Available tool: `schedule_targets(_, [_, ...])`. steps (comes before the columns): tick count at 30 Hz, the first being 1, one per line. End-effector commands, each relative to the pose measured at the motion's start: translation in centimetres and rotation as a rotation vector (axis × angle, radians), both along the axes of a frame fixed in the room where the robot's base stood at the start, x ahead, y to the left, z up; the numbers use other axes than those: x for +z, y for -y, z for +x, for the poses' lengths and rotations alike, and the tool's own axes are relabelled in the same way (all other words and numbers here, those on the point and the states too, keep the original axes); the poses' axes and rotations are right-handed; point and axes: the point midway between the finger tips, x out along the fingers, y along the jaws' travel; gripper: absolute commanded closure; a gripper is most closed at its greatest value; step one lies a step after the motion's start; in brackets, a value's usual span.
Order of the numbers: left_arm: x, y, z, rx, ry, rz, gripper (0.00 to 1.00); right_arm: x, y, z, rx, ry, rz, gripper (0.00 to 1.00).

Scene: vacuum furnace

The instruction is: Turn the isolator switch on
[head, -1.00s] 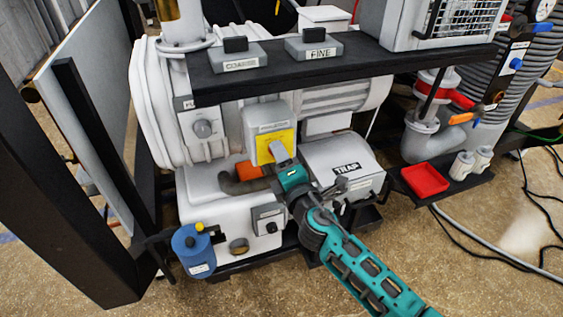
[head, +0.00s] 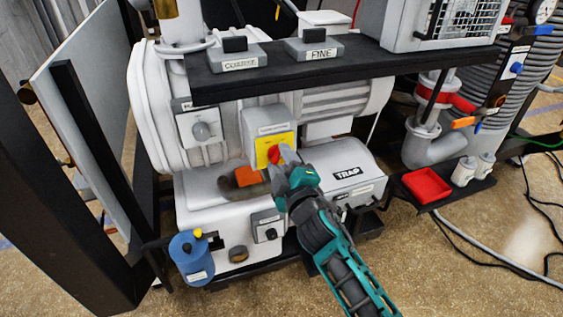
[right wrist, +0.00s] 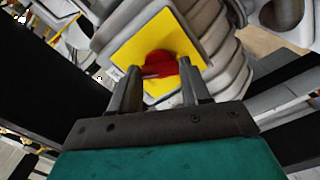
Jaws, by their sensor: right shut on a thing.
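The isolator switch is a red knob (head: 274,154) on a yellow plate (head: 262,151), on a grey box at the front of the pump. In the right wrist view the red knob (right wrist: 160,68) sits between my fingertips, with the yellow plate (right wrist: 150,38) behind it. My right gripper (head: 282,156) is shut on the knob, coming from the lower right, and it also shows in the right wrist view (right wrist: 160,74). The fingers hide part of the knob and plate in the head view. My left gripper is not in view.
A black shelf (head: 340,68) with the COARSE and FINE boxes overhangs the switch. The white TRAP box (head: 345,178) is close to the right of my gripper.

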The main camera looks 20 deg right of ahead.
Motion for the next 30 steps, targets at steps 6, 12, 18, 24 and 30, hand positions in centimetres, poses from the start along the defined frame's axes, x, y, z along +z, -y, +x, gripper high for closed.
schedule_targets(6, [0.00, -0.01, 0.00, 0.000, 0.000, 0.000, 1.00, -0.04, 0.03, -0.02, 0.000, -0.003, 0.040, 0.84])
schedule_targets(12, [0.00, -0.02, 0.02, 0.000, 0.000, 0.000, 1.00, -0.04, 0.03, -0.02, 0.000, -0.003, 0.047, 0.84])
schedule_targets(18, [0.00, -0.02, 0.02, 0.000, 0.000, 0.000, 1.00, -0.04, 0.01, -0.01, 0.000, -0.003, 0.047, 0.84])
schedule_targets(24, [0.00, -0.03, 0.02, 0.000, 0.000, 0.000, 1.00, -0.04, 0.00, -0.01, 0.000, -0.003, 0.045, 0.35])
schedule_targets(30, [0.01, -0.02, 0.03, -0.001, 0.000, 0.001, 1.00, -0.02, 0.00, -0.01, 0.000, -0.002, 0.044, 0.28])
